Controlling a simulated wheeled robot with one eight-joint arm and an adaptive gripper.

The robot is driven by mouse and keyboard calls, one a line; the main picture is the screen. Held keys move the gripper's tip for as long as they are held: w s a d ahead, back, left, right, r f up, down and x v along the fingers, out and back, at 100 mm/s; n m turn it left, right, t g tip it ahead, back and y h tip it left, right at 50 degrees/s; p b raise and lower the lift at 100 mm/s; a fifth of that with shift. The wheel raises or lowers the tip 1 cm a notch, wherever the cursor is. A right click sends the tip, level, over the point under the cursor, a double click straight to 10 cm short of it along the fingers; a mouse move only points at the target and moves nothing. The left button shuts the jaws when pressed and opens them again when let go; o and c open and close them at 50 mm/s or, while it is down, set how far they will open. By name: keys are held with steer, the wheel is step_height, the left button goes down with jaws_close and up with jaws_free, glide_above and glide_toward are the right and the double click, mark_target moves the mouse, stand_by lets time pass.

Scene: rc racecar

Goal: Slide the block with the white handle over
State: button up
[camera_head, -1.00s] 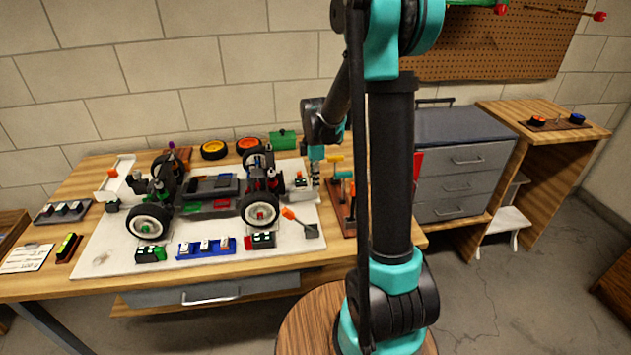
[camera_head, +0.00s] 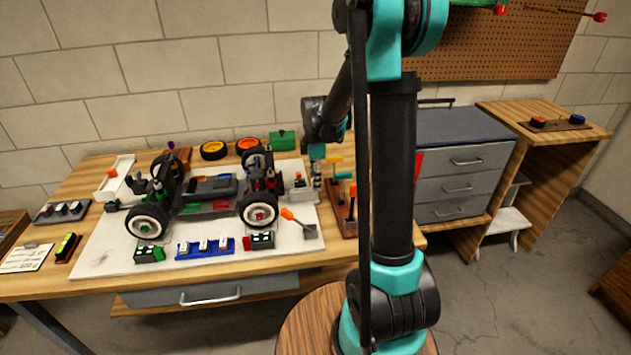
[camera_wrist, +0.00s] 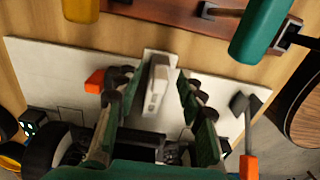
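A pale block with a white handle (camera_wrist: 157,85) stands on the white board in the wrist view. It also shows in the head view at the right end of the car, as a small white block (camera_head: 299,182). My gripper (camera_wrist: 155,82) is open, with one finger on each side of the handle and a visible gap on both sides. In the head view my gripper (camera_head: 317,172) is just right of the block, small and partly hard to make out. Contact between the fingers and the block does not show.
The car chassis (camera_head: 208,192) stands on the white board (camera_head: 97,254) left of my gripper. A tool rack (camera_head: 348,218) with coloured handles is close on the right. An orange-handled spatula (camera_head: 302,223) lies in front. A green box (camera_head: 283,140) stands behind.

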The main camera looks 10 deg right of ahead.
step_height(320, 180, up, 11)
steer(key=shift+r, duration=0.2)
stand_by(0.5)
